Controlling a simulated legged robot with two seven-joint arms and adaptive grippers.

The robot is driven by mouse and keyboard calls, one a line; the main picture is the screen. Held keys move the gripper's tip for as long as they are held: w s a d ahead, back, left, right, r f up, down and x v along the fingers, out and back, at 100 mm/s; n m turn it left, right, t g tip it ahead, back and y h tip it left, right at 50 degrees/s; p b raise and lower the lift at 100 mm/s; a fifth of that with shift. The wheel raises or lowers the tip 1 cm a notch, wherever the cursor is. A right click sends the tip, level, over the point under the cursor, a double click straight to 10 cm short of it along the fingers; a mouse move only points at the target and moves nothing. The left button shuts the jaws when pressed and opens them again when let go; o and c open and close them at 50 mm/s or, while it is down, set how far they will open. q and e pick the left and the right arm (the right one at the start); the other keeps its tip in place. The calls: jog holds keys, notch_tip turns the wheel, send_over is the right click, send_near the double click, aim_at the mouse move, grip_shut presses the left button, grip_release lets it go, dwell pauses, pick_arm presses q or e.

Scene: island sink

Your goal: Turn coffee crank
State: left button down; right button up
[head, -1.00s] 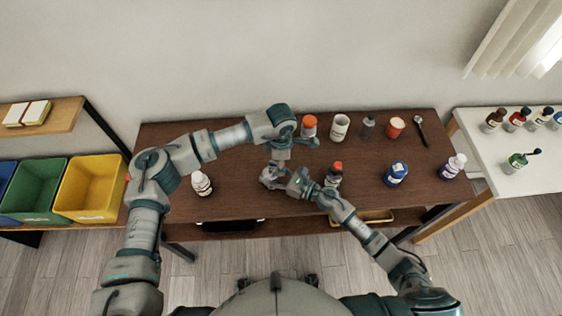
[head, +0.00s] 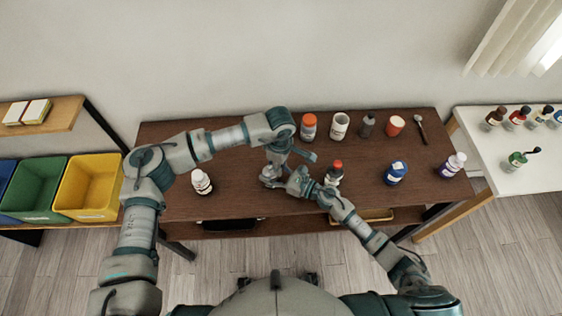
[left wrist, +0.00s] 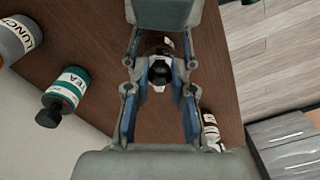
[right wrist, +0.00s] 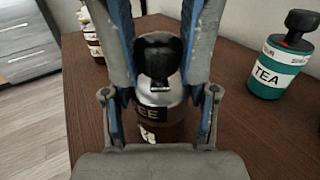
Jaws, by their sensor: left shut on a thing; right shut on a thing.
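My left gripper (head: 272,172) comes down from above and is shut on the crank. My right gripper (head: 290,184) reaches in from the right and is shut on the canister. In the head view, both hands hide most of the canister.
A teal TEA canister (right wrist: 278,68) with a black top stands nearby. A white bottle (head: 201,182) is to the left, a red-capped bottle (head: 334,174) to the right.

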pick_arm(q)
jog(key=shift+a+m, duration=0.1)
jog(key=shift+m, duration=0.2)
jog(key=c, duration=1)
grip_release()
notch_tip(320, 180, up, 12)
